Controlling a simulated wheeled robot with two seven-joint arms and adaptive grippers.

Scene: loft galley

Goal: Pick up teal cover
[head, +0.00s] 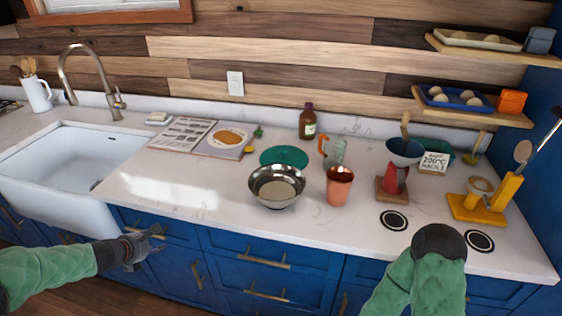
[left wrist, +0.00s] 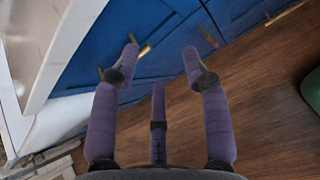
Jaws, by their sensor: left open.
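The teal cover (head: 284,157) is a flat round disc lying on the white counter in the head view. It lies just behind a metal bowl (head: 277,186), which overlaps its front edge in the picture. My left gripper (head: 152,241) is open and empty, low in front of the blue drawers and well to the front left of the cover. In the left wrist view its spread purple fingers (left wrist: 160,55) point toward the cabinet fronts, with nothing between them. My right arm ends in a dark rounded part (head: 438,242) at the counter's front edge; its fingers are hidden.
A copper cup (head: 339,186), a clear mug (head: 332,151) and a brown bottle (head: 307,122) stand right of the cover. An open book (head: 205,137) lies to its left. A white sink (head: 75,158) is at the far left. The counter left of the bowl is clear.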

